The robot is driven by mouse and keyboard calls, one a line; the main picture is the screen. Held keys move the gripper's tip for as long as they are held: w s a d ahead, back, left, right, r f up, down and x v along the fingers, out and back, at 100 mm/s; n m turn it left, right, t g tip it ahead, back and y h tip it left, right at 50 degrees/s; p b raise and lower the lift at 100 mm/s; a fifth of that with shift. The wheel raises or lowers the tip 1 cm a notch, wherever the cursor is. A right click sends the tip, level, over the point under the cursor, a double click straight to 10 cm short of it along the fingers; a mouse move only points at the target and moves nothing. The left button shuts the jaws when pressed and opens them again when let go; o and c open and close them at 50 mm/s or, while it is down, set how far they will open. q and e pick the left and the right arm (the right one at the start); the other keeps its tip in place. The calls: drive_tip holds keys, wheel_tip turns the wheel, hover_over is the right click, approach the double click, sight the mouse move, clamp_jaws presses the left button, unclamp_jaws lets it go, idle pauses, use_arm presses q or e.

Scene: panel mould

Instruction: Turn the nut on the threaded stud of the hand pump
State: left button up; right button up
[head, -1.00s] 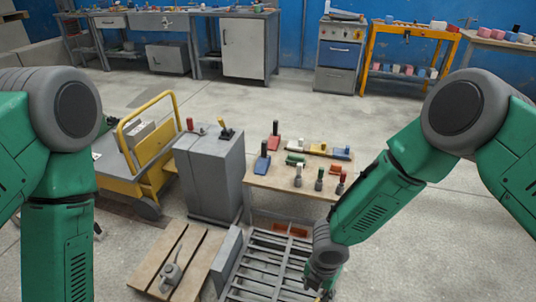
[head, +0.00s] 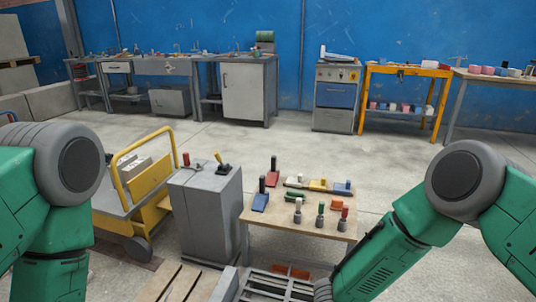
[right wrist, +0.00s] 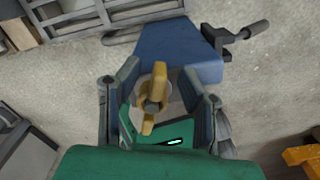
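In the right wrist view, a yellow wing-shaped nut (right wrist: 161,80) sits around a grey stud end (right wrist: 153,106), its wings roughly upright in the picture. A blue body (right wrist: 180,52), seemingly the hand pump, lies behind it, with a dark crank handle (right wrist: 246,32) at its right. My right gripper (right wrist: 160,82) is open, with one finger on each side of the nut and gaps visible between. Contact cannot be judged. My left gripper is out of view.
A small wooden table (head: 275,222) holds several coloured parts. A grey cabinet (head: 205,215) stands left of it, beside a yellow trolley (head: 155,215). A slatted grey rack (head: 278,287) is low in front. Open floor (head: 300,155) lies behind, before the benches.

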clamp_jaws()
drive_tip(key=shift+a, duration=0.25)
drive_tip(key=m, duration=0.2)
drive_tip(key=shift+s+d+m+p, duration=0.15)
drive_tip(key=shift+s+m+p, duration=0.15)
drive_tip(key=shift+m+p, duration=0.1)
drive_tip(key=shift+s+d+m, duration=0.1)
drive_tip(key=shift+s+m, duration=0.05)
drive_tip(key=shift+m, duration=0.25)
